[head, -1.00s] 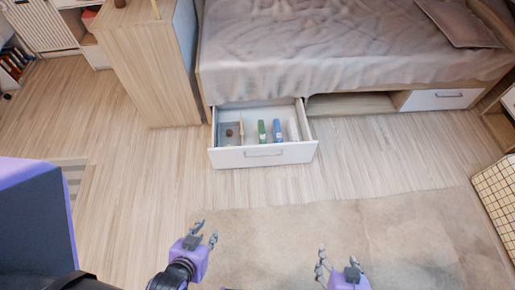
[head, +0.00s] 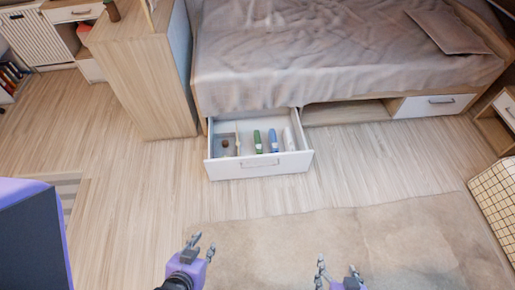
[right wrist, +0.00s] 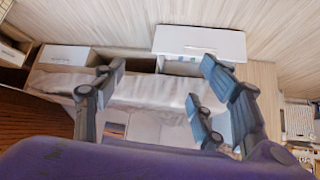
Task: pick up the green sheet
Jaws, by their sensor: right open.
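The open white drawer (head: 259,168) under the bed holds several small items. A narrow green item (head: 257,141), which appears to be the green sheet, stands near its middle, left of a blue one (head: 273,140). My left gripper (head: 203,243) is at the bottom of the head view, in front of the drawer and well apart from it, with its fingers spread and empty. My right gripper (head: 336,268) is lower and further right, open and empty. Its spread fingers also show in the right wrist view (right wrist: 165,85).
A round brown item (head: 225,143) lies in the drawer's left part. The bed (head: 290,60) is behind the drawer, and a wooden cabinet (head: 145,80) stands to its left. A beige rug (head: 400,235) covers the floor at front right. A basket (head: 497,200) stands at the right edge.

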